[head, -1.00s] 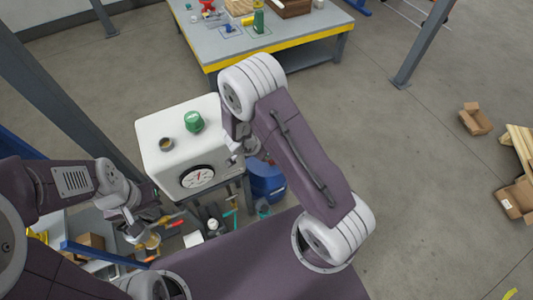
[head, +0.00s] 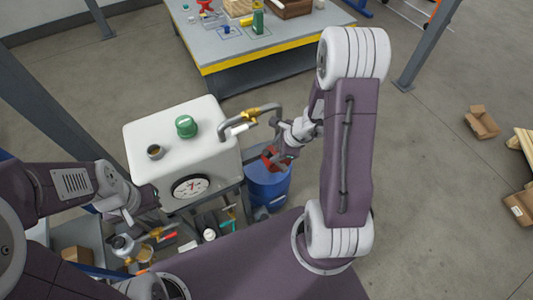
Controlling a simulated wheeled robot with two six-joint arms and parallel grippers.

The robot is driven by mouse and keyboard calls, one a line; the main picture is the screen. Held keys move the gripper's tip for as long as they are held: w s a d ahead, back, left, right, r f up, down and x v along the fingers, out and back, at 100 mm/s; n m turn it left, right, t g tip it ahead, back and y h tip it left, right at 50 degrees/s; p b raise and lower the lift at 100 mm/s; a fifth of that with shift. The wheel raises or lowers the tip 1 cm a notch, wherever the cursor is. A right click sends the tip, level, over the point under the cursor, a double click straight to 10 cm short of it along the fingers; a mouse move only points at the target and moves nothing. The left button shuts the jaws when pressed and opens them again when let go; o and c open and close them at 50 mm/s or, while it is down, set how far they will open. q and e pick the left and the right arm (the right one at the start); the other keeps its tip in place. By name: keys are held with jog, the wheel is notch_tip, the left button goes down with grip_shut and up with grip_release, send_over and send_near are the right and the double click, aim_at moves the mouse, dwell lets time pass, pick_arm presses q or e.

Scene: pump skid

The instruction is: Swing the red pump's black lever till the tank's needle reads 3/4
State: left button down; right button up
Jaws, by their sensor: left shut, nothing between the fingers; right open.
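The white tank (head: 175,150) stands at centre left with a round gauge (head: 190,187) on its front. The gauge's reddish needle points roughly upward; its exact reading is too small to tell. The red pump (head: 271,157) sits on a blue drum (head: 268,188) right of the tank and is partly hidden by my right gripper. I cannot make out its black lever. My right gripper (head: 282,151) is open beside the pump; I cannot tell whether it touches anything. My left gripper (head: 149,198) is shut and empty by the tank's lower left front.
A bent grey pipe with a brass fitting (head: 250,116) rises from the tank's right side. Coloured valves (head: 160,233) lie below left. A workbench (head: 245,50) stands behind.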

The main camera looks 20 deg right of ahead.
aim_at(271, 155)
jog(key=x, duration=0.1)
jog(key=b+x, duration=0.1)
jog(key=x, duration=0.1)
jog(key=shift+s+a+f, duration=0.1)
jog(key=shift+s, duration=0.25)
jog(key=x, duration=0.2)
jog(key=b+x, duration=0.1)
jog(key=x, duration=0.2)
jog(key=shift+w, duration=0.3)
jog(key=shift+w+f, duration=0.1)
jog(key=shift+f, duration=0.2)
grip_shut()
